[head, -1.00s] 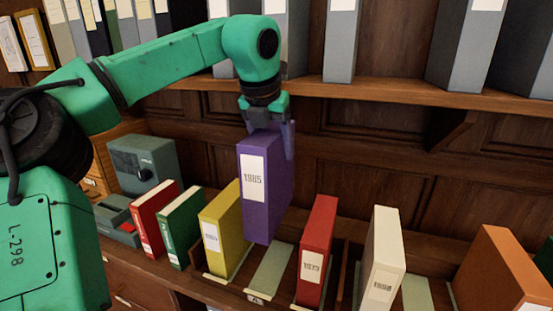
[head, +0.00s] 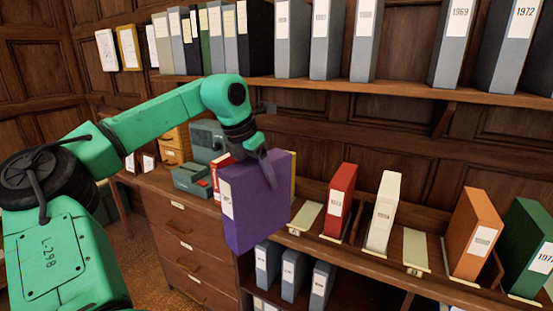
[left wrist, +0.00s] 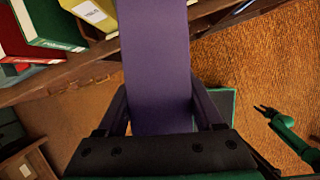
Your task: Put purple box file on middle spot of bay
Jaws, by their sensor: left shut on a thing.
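The purple box file (head: 258,203) hangs upright in my left gripper (head: 262,168), in front of the shelf unit and clear of it. The gripper is shut on its top edge. In the left wrist view the purple file (left wrist: 158,70) runs between the fingers. On the counter, an empty pale green spot (head: 306,216) lies left of a red file (head: 340,200). Another empty pale spot (head: 415,250) lies between a cream file (head: 383,212) and an orange file (head: 473,235). My right gripper (left wrist: 267,111) shows small over the floor in the left wrist view; its jaw state is unclear.
A yellow file (left wrist: 95,12) is mostly hidden behind the purple one in the head view. A green file (head: 532,250) stands at the right. Grey files (head: 293,40) line the upper shelf. More files (head: 292,275) stand below the counter. Open floor lies beside the drawers (head: 190,235).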

